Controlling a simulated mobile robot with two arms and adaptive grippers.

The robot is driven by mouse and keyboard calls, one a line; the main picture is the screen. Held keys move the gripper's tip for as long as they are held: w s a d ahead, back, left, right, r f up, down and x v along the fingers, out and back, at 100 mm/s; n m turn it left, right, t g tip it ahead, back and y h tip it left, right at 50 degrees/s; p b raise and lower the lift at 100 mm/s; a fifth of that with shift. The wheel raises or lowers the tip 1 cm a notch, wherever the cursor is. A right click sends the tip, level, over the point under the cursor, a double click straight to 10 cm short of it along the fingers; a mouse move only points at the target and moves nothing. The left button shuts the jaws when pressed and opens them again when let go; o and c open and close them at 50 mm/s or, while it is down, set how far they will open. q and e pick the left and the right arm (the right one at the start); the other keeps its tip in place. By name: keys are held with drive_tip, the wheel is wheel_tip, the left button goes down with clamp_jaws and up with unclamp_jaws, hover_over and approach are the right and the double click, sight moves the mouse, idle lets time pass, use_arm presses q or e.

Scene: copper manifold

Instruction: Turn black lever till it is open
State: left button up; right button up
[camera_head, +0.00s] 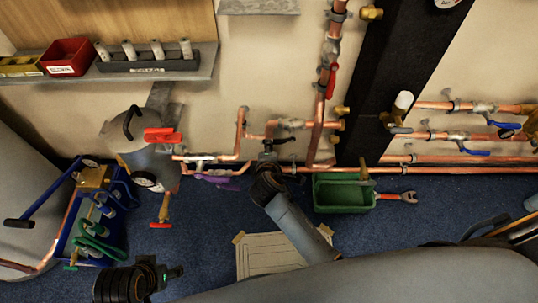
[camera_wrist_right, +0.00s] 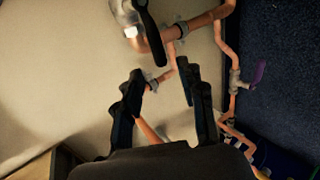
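The black lever (camera_head: 284,141) sits on a valve of the copper pipework near the middle of the head view. In the right wrist view a black lever (camera_wrist_right: 150,36) hangs from a grey valve body at the top, beyond the fingertips. My right gripper (camera_head: 267,160) is just below the lever in the head view. Its two fingers (camera_wrist_right: 160,84) stand apart with nothing held between them, and I see no contact with the lever. My left arm's dark wrist end, with its gripper (camera_head: 172,272), is at the lower left, away from the lever; its fingers are not clear.
Copper pipes run along the wall. A red-handled valve (camera_head: 162,135) and a purple-handled valve (camera_head: 216,181) are to the left. A green bin (camera_head: 342,195) stands on the floor to the right, beside a black column (camera_head: 400,70). A blue tool tote (camera_head: 92,225) stands at left.

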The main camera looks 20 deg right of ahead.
drive_tip(key=shift+v, duration=1.6)
